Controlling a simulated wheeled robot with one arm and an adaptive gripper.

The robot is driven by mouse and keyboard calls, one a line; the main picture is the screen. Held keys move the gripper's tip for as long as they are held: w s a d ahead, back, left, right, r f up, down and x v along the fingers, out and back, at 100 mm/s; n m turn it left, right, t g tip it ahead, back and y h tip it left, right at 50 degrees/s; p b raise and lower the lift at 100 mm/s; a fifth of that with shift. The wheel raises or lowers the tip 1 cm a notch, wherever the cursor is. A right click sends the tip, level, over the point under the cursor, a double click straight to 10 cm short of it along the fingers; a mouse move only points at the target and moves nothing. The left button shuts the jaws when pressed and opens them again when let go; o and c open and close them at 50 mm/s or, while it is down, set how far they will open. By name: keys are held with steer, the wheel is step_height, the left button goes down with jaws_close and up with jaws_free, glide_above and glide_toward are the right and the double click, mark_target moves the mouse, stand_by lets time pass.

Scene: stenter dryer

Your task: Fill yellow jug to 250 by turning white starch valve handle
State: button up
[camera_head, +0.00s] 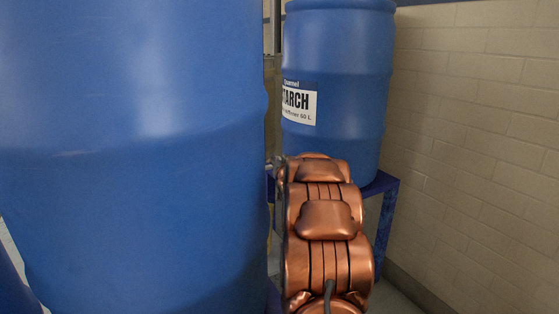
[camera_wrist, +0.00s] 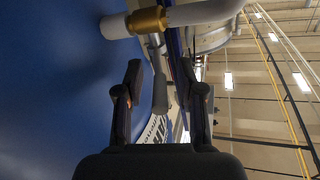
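The blue starch barrel (camera_head: 338,50) stands at the back in the head view, with its white STARCH label (camera_head: 299,104) facing me. In the wrist view, a brass valve (camera_wrist: 147,20) on a white pipe (camera_wrist: 205,12) is at the top. The fingers are apart, and I see no clear contact with the handle. In the head view my copper arm hides the lower front of the barrel and my gripper. The yellow jug is in neither view.
A large blue barrel (camera_head: 135,170) fills the left of the head view, close to my arm. The starch barrel rests on a blue stand (camera_head: 386,205). A pale brick wall (camera_head: 480,130) bounds the right, with a narrow floor strip beside it.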

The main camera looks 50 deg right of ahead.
jaws_close()
steer(key=shift+r+p, duration=0.1)
steer(key=shift+p, duration=0.4)
